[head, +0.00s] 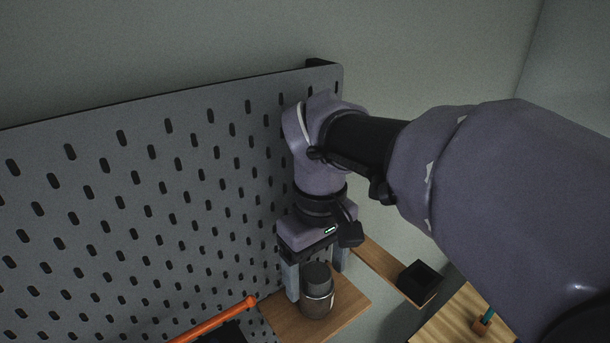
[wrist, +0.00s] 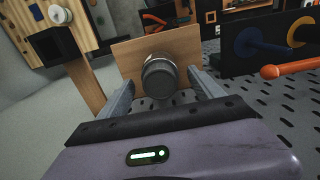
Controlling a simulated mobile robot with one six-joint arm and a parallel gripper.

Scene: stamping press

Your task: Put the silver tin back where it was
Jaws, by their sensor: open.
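The silver tin (head: 318,300) has a dark lid and stands upright on a small wooden shelf (head: 352,303) at the pegboard. In the wrist view the tin (wrist: 159,78) shows from above, lid toward the camera, with the shelf (wrist: 187,43) around and beyond it. My gripper (head: 317,285) points down over the shelf with one finger on each side of the tin. In the wrist view the fingers (wrist: 163,84) are open, and gaps show between them and the tin.
A grey pegboard (head: 150,200) fills the left.

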